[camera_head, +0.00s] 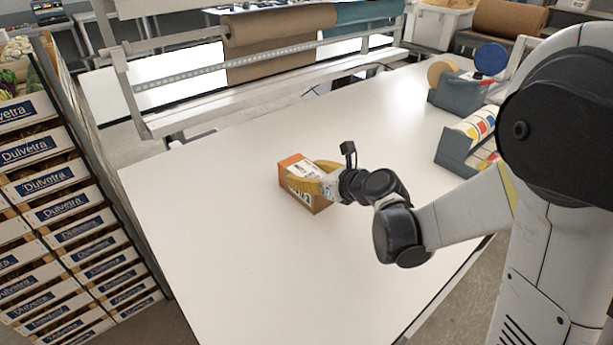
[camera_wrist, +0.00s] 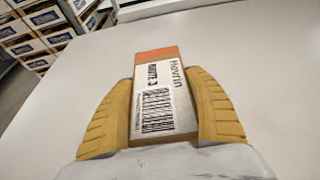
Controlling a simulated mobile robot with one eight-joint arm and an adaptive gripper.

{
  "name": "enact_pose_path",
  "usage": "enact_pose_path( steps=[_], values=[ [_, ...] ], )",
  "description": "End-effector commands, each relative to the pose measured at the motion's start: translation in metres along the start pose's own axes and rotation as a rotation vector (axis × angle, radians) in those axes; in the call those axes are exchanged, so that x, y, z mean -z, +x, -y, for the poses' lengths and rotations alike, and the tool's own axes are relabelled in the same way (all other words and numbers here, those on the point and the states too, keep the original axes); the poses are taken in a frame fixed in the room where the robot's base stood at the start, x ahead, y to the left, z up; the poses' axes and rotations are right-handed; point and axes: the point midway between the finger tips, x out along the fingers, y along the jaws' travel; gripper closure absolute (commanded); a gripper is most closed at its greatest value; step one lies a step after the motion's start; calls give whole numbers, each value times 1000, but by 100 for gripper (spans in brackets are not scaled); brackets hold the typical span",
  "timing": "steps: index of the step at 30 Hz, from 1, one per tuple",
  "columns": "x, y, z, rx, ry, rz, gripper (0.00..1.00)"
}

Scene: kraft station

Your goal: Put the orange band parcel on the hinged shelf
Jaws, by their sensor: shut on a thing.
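The orange band parcel (camera_head: 297,170) is a small brown box with an orange band at one end and a white label. It is over the white table, and I cannot tell whether it touches the top. My gripper (camera_head: 316,183) has its yellow fingers closed on both sides of the parcel. In the wrist view, the parcel (camera_wrist: 160,100) sits between the two yellow fingers (camera_wrist: 158,118), its label with a barcode facing the camera and its orange end pointing away. I cannot make out a hinged shelf for certain in either view.
The white table (camera_head: 210,240) is largely clear around the parcel. Stacked Dulvetra crates (camera_head: 50,210) stand at the left. Tape dispensers (camera_head: 460,90) and a label holder (camera_head: 465,140) stand on the right.

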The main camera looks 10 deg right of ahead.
Motion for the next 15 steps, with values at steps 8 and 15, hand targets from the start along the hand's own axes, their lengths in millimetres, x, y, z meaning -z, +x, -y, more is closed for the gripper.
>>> enact_pose_path(
  steps=[8, 15],
  values=[
    [2, 1, 0, 0, 0, 0, 22],
    [2, 1, 0, 0, 0, 0, 14]
  ],
)
